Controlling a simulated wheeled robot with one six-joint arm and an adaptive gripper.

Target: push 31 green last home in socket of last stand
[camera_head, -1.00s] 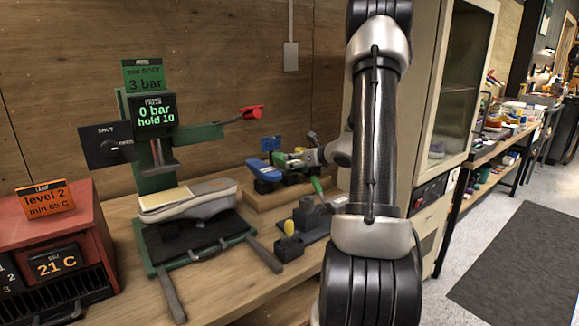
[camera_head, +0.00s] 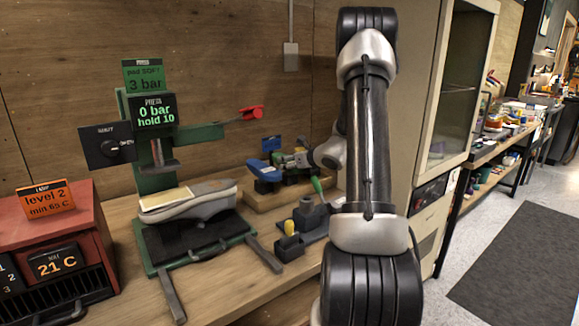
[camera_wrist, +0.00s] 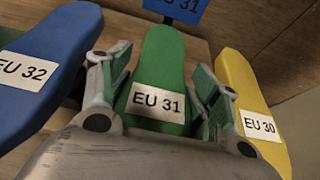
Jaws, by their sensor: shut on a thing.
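The green last (camera_wrist: 163,60), labelled EU 31, stands in the middle of the wrist view, its toe pointing away from me. My gripper (camera_wrist: 160,72) is shut on it, one finger on each side. Its lower end is hidden, so I cannot tell how deep it sits in its socket. In the head view my gripper (camera_head: 288,160) is over the wooden last stand (camera_head: 262,200), where the green last is mostly hidden. A blue sign (camera_wrist: 180,8) reading EU 31 stands behind the green last.
The blue last (camera_wrist: 45,65), EU 32, stands close on the left and the yellow last (camera_wrist: 252,100), EU 30, close on the right. A dark tool holder (camera_head: 309,215) stands in front of the stand. The green press (camera_head: 160,180) with a sneaker (camera_head: 195,205) is left.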

